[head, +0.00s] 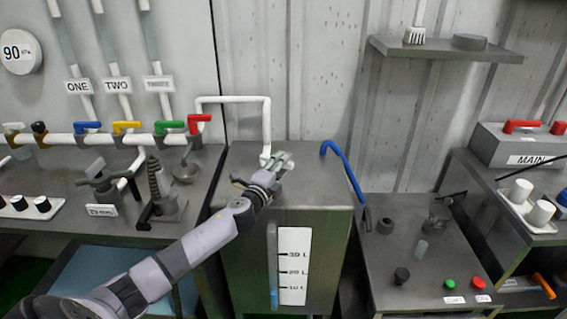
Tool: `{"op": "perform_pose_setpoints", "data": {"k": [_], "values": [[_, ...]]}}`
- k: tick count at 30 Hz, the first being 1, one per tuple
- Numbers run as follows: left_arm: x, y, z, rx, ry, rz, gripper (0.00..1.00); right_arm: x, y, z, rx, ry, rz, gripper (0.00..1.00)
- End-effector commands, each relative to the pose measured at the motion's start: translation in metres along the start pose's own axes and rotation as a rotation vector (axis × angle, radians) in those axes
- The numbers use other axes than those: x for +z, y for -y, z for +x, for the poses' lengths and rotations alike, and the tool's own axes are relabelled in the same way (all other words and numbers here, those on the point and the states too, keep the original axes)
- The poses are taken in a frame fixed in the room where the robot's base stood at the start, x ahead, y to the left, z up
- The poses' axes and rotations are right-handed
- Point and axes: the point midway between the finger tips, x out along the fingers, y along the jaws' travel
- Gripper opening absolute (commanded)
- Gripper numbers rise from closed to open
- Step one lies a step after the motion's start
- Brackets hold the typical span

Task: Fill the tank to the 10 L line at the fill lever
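The tank (327,232) is a grey-green box in the middle, with a white scale plate (294,247) marked 30 L, 20 L and 10 L. The sight tube (273,250) beside it shows blue at the bottom, its top close to the 10 L line. A white pipe (268,115) bends down to the tank's top. My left gripper (279,163) is at that pipe's lower end, above the tank top. It covers whatever is there, so I cannot make out the fill lever or whether the fingers are shut. My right gripper is not in view.
Blue, yellow, green and red valve handles (200,118) line the pipe at left. A blue hooked bar (345,170) rises at the tank's right edge. A bench (400,250) with knobs and green and red buttons stands right. A shelf (440,48) hangs above.

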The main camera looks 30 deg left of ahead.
Motion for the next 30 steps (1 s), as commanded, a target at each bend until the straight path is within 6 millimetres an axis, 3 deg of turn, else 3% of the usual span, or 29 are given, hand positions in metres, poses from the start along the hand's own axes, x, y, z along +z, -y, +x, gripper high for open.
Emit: {"op": "perform_pose_setpoints", "data": {"k": [5, 14, 30], "values": [[-0.0006, 0.0005, 0.0127, -0.001, -0.001, 0.000, 0.38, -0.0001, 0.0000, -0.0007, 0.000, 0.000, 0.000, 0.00], [-0.0005, -0.0003, 0.0143, 0.001, -0.001, 0.001, 0.38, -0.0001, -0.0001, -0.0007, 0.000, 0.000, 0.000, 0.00], [-0.0004, -0.0003, 0.0140, 0.001, -0.001, 0.001, 0.03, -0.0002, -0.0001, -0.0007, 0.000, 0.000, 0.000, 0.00]]}}
